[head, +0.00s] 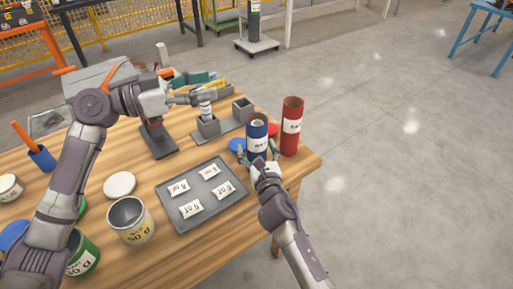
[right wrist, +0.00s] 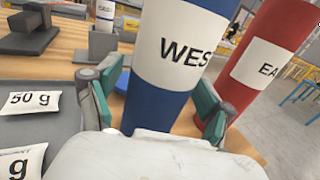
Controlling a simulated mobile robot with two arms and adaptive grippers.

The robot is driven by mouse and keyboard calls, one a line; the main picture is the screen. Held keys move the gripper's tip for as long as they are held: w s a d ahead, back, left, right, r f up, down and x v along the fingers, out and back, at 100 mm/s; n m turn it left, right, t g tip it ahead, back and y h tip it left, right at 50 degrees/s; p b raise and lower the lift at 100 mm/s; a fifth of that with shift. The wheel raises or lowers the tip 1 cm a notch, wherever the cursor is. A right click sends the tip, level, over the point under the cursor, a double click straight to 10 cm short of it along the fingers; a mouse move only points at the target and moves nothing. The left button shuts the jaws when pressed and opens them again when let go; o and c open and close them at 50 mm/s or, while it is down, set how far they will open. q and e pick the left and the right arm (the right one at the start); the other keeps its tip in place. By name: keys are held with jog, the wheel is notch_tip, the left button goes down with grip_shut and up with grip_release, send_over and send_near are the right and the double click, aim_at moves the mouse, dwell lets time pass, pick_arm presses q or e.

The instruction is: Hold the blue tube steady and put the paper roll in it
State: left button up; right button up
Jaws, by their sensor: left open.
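The blue tube (head: 257,132) stands upright near the table's right edge, with a white label; "WES" shows on it in the right wrist view (right wrist: 165,105). My right gripper (head: 260,152) has its fingers on either side of the tube's lower part. A gap shows beside the left finger, and I cannot tell whether it grips. The white paper roll (head: 206,108) stands upright in a small grey square holder (head: 208,127). It also shows in the right wrist view (right wrist: 105,14). My left gripper (head: 200,98) is open at the roll's upper end.
A red tube (head: 291,127) stands close to the right of the blue one. A blue disc (head: 237,145) lies left of the blue tube. A grey tray (head: 201,217) with several labelled packets lies in front. An empty grey holder (head: 243,108) stands behind. Cans stand at the left.

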jog(key=v, duration=1.2)
jog(key=shift+s+f, duration=0.1)
